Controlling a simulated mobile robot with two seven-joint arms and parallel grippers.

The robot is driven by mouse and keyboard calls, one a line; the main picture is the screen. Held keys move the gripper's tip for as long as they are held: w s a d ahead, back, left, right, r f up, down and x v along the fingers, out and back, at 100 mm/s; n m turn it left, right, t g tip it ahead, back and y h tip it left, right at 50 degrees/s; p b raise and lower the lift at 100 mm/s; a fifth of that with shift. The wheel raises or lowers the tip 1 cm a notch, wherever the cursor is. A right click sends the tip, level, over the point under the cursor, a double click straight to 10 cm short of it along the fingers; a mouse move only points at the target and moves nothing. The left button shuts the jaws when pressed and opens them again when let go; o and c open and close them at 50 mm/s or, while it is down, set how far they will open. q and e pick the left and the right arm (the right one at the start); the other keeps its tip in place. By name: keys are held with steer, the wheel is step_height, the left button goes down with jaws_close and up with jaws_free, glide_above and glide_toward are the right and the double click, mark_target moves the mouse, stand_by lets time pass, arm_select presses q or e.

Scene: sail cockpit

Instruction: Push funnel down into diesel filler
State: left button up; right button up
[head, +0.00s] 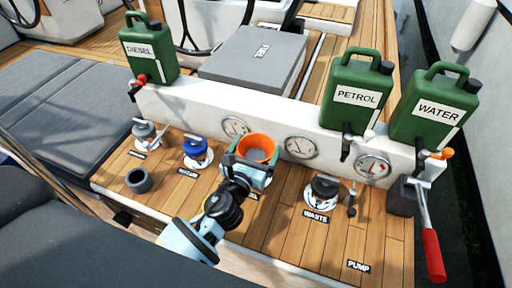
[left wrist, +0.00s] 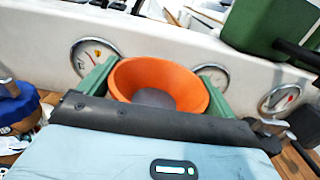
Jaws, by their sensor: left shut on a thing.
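An orange funnel (head: 257,146) stands mouth up over the row of deck fillers, between the blue-capped filler and the waste filler. My left gripper (head: 250,160) is shut on the funnel. In the left wrist view its two green fingers flank the funnel (left wrist: 158,82) on either side, and the wide bowl opens upward. The diesel filler under the funnel is hidden by the gripper and wrist; only the end of a label (head: 252,197) shows. I cannot tell how far the spout sits in it. My right gripper is not in view.
A blue-capped filler (head: 196,149) and a grey-capped filler (head: 145,131) lie left; the black-capped waste filler (head: 324,187) lies right. A dark cup (head: 138,181) stands front left. Green diesel (head: 148,50), petrol (head: 356,92) and water (head: 433,108) cans stand behind. A red-handled pump lever (head: 432,250) is far right.

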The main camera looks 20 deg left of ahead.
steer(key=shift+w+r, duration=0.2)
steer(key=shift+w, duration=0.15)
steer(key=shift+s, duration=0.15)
arm_select(q)
steer(key=shift+f, duration=0.3)
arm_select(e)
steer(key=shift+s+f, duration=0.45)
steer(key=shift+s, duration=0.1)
arm_select(q)
steer(key=shift+f+b, duration=0.3)
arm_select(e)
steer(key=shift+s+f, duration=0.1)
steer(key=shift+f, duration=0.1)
arm_select(q)
steer(key=o, duration=0.7)
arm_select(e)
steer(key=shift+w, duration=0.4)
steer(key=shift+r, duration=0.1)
